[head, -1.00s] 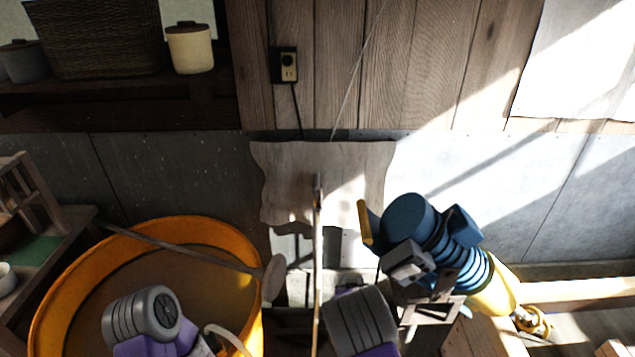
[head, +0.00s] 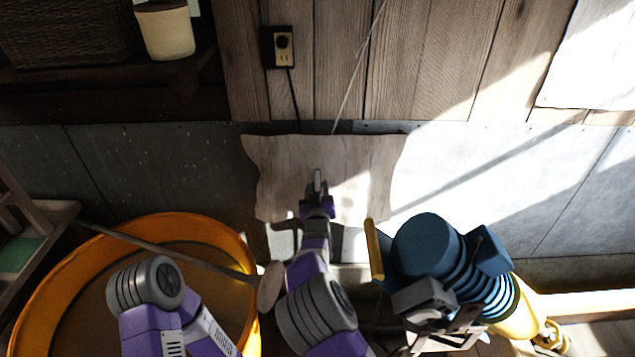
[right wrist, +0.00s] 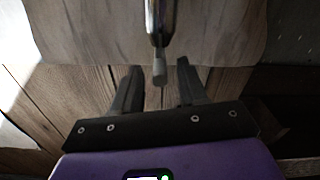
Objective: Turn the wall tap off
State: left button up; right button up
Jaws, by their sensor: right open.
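A slim metal fitting, which looks like the wall tap (head: 318,178), shows in the head view in front of a pale wavy-edged panel (head: 275,170) on the wall. In the right wrist view the tap (right wrist: 159,50) comes down from the top as a shiny rod with a grey tip. My right gripper (head: 317,200) is at the tap in the head view. In the right wrist view its two dark fingers (right wrist: 158,80) are apart, with the grey tip between their ends; contact cannot be told. My arm hides the tap's lower part. My left gripper is out of view.
A large orange tub (head: 225,232) stands at lower left, with a long-handled tool (head: 175,252) across it. A blue ribbed machine (head: 428,245) with a yellow part stands close right of my right arm. A wall socket (head: 282,48) and its cord are above the panel.

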aim_at(317, 182)
jog(key=shift+w, duration=1.75)
jog(key=shift+c, duration=0.3)
grip_shut()
